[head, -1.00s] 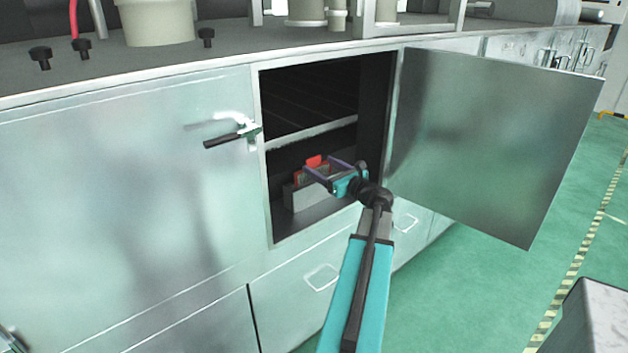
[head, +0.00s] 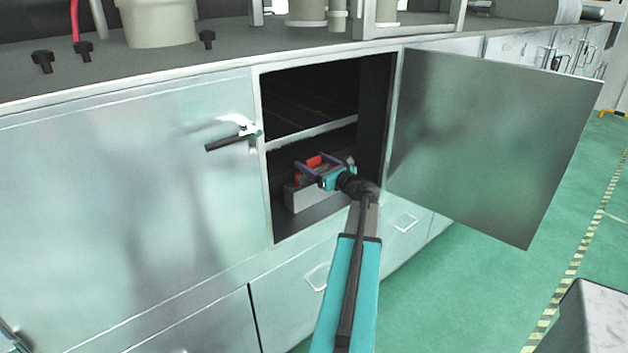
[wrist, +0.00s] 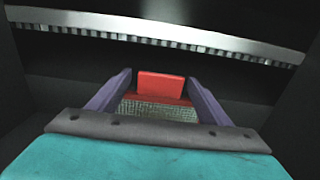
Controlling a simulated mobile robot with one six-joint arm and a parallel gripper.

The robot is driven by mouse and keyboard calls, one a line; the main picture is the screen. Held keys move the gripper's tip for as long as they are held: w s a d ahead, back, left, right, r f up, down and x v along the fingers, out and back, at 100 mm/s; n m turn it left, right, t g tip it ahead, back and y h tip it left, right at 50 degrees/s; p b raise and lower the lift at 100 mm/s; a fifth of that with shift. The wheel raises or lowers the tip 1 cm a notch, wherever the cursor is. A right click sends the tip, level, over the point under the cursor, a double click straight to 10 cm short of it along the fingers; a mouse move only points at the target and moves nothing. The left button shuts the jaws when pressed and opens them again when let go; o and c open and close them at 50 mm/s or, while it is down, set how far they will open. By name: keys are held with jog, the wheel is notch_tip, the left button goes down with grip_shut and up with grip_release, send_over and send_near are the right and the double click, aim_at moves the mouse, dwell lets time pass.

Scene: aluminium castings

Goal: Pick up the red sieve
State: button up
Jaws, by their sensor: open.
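The red sieve (wrist: 161,87) is inside the open cabinet, below the shelf. In the wrist view its upright red tab and a patch of mesh show between my two purple fingers. In the head view its red part (head: 315,160) shows just behind my gripper (head: 311,163). It sits in or on a pale grey box-shaped holder (head: 300,200); which of the two I cannot tell. My gripper (wrist: 158,92) is open, with a finger on each side of the sieve's tab. Whether the fingers touch it is not clear. The sieve's lower part is hidden.
The cabinet's shelf edge (head: 310,133) runs above my gripper; it crosses the top of the wrist view (wrist: 160,32). The cabinet door (head: 490,150) stands open to the right. A closed door with a black handle (head: 228,141) is on the left.

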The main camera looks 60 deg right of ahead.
jog(key=c, duration=1.7)
jog(key=shift+r, duration=0.2)
jog(key=shift+r+b, duration=0.4)
jog(key=shift+r, duration=4.4)
